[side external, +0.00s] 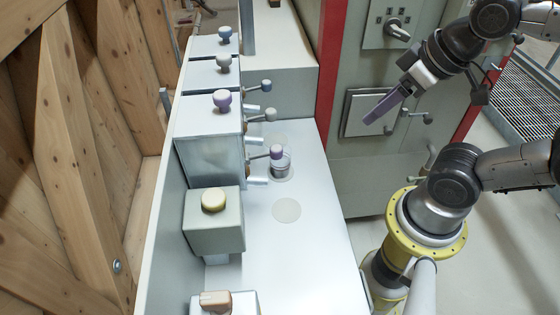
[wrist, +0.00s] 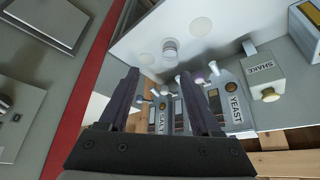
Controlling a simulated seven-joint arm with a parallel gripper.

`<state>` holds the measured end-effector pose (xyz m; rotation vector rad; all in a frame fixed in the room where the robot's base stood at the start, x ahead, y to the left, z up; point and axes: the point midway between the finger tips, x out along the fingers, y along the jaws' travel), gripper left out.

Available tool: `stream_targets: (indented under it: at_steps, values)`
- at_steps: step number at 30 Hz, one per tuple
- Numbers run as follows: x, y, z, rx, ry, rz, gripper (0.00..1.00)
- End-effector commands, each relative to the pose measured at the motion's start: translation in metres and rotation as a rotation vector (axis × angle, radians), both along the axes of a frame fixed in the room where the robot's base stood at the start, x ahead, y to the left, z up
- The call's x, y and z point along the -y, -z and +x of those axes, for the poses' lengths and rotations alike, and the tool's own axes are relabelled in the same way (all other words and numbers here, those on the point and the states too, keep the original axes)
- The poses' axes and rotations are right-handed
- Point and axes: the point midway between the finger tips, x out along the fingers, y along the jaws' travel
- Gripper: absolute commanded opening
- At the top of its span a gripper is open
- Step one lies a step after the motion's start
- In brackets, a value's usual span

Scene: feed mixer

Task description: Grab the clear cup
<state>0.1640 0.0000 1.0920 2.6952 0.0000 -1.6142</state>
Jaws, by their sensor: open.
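The clear cup (side external: 282,168) stands upright on the pale counter, on a round marked spot, close to a lever with a purple knob (side external: 277,152). In the wrist view the cup (wrist: 170,48) shows beyond the fingertips, near the top middle. My gripper (side external: 372,118) is open and empty, with purple fingers. It is raised to the right of the counter, well apart from the cup. In the wrist view its two fingers (wrist: 161,74) are spread, with the levers visible between them. Whether the cup holds anything cannot be told.
A row of dispensers with knobs lines the counter's left side, including a box with a yellow knob (side external: 213,201), labelled SHAKE in the wrist view. Levers stick out over the counter (side external: 315,225). Another round spot (side external: 287,210) is empty. A grey cabinet (side external: 355,175) stands behind.

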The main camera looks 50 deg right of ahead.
Motion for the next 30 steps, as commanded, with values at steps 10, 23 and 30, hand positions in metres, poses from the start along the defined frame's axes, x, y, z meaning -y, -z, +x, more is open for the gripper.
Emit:
stream_targets:
  at_steps: [10, 23, 30]
  values:
    - [0.000, 0.000, 0.000, 0.000, 0.000, 0.000, 1.00]
    - [-0.006, -0.014, 0.018, 0.059, 0.469, 0.301, 1.00]
    - [-0.014, -0.018, 0.054, 0.029, 0.968, 0.634, 1.00]
